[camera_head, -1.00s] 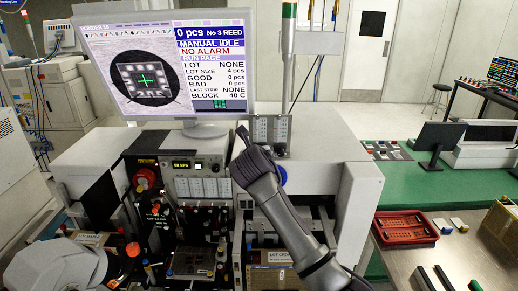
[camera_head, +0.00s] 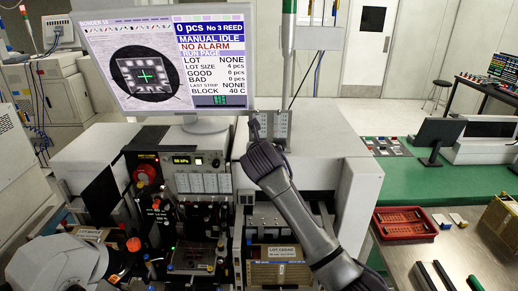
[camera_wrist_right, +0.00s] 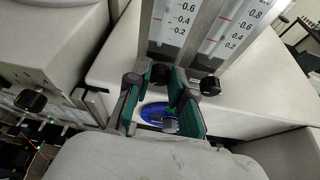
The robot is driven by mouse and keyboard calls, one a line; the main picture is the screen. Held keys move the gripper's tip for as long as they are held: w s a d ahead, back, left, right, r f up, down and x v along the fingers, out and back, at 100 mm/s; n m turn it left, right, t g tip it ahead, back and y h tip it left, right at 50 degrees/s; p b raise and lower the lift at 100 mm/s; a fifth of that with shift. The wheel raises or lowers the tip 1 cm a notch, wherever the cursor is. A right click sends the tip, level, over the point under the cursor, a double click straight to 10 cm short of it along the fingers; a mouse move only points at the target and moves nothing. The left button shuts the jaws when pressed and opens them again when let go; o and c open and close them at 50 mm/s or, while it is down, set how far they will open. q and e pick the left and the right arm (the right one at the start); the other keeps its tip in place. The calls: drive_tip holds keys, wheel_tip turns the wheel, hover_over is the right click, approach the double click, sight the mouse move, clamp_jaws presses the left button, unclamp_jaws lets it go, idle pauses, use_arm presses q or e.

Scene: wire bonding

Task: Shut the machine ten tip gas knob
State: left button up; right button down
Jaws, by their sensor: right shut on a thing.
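Two clear flow meters with red marks and printed scales stand side by side on the machine, each with a black knob at its foot. In the right wrist view, the left meter's knob (camera_wrist_right: 160,73) sits between the fingertips of my right gripper (camera_wrist_right: 156,82), which is shut on it. The right meter's knob (camera_wrist_right: 210,86) is free beside the fingers. In the head view my right gripper (camera_head: 255,127) is at the left side of the flow meters (camera_head: 272,125); the knobs there are too small or hidden. I cannot read which knob is tip gas.
The machine's screen (camera_head: 187,62) reads BONDER 10 and MANUAL IDLE and stands left of the meters. A blue disc (camera_wrist_right: 159,115) lies on the housing below the fingers. A red tray (camera_head: 404,223) is on the bench at right.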

drive_tip(key=shift+d+m+y, duration=0.1)
drive_tip(key=shift+m+y, duration=0.8)
drive_tip(key=shift+m, duration=0.2)
drive_tip(key=c, duration=1)
unclamp_jaws()
drive_tip(key=v, duration=1.2)
